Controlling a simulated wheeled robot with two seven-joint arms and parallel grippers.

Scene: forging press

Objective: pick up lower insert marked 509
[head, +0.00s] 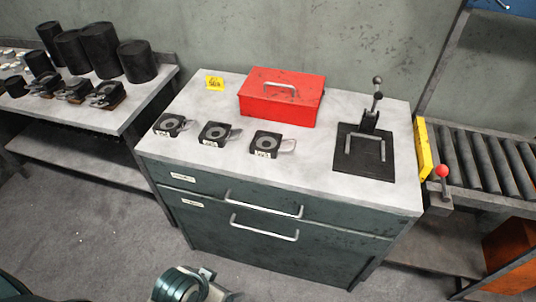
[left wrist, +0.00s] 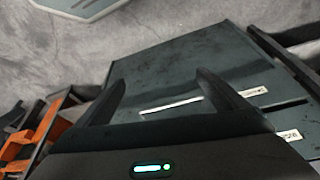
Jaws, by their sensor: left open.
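Three dark block-shaped inserts with round grey faces and side handles stand in a row on the cabinet top in the head view: a left one (head: 172,126), a middle one (head: 216,133) and a right one (head: 268,144). Each has a small pale label on its front; I cannot read the numbers, so I cannot tell which is 509. My left gripper (head: 205,284) is low in front of the cabinet, well apart from the inserts. In the left wrist view its two fingers (left wrist: 160,79) are spread and empty, with the cabinet's drawer front beyond. My right gripper is not in view.
The cabinet (head: 230,178) has two handled drawers. On its top are a red box (head: 281,96), a yellow sign (head: 215,83) and a lever tool on a black plate (head: 363,152). A bench (head: 90,117) with cylinders stands left; a roller conveyor (head: 485,158) stands right.

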